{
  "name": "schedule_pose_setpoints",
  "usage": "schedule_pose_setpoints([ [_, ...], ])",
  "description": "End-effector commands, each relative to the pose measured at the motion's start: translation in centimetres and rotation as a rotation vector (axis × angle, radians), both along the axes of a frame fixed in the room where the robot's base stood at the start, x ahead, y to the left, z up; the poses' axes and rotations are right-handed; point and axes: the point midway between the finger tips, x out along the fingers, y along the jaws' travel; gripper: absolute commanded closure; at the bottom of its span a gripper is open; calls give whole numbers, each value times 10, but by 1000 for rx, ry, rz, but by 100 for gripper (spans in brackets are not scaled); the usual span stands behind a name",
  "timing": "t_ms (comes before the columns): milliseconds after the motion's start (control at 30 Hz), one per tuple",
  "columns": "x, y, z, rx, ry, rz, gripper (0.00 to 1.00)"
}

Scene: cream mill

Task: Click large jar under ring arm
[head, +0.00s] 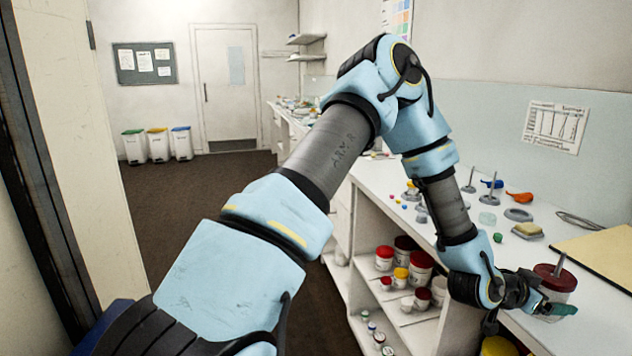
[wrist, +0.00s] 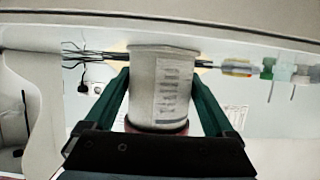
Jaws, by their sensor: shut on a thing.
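A large white jar with a dark red lid (head: 556,277) is at the right end of the counter in the head view. My gripper (head: 556,309) is shut on it. In the wrist view, the picture is upside down and the white jar (wrist: 143,85) with its printed label fills the space between the two teal fingers, its reddish lid edge toward the bottom. A thin metal rod (head: 559,265) shows at the lid in the head view; I cannot tell whether it touches. I cannot make out the ring arm with certainty. The jar's lower part is partly hidden by my gripper.
The white counter (head: 400,180) holds upright metal rods on bases (head: 491,187), an orange item (head: 519,197), a yellow block (head: 528,229) and a tan board (head: 600,255). Red- and yellow-lidded jars (head: 420,268) stand on shelves below.

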Motion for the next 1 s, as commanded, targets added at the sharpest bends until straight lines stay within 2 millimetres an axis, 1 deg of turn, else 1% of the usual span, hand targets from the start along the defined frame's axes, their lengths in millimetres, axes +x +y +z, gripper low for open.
schedule_pose_setpoints([
  [33,0,0,0,0,0,0,52],
  [300,0,0,0,0,0,0,82],
  [333,0,0,0,-1,0,0,82],
  [400,0,0,1,-1,0,0,93],
  [1000,0,0,16,-1,-1,0,94],
])
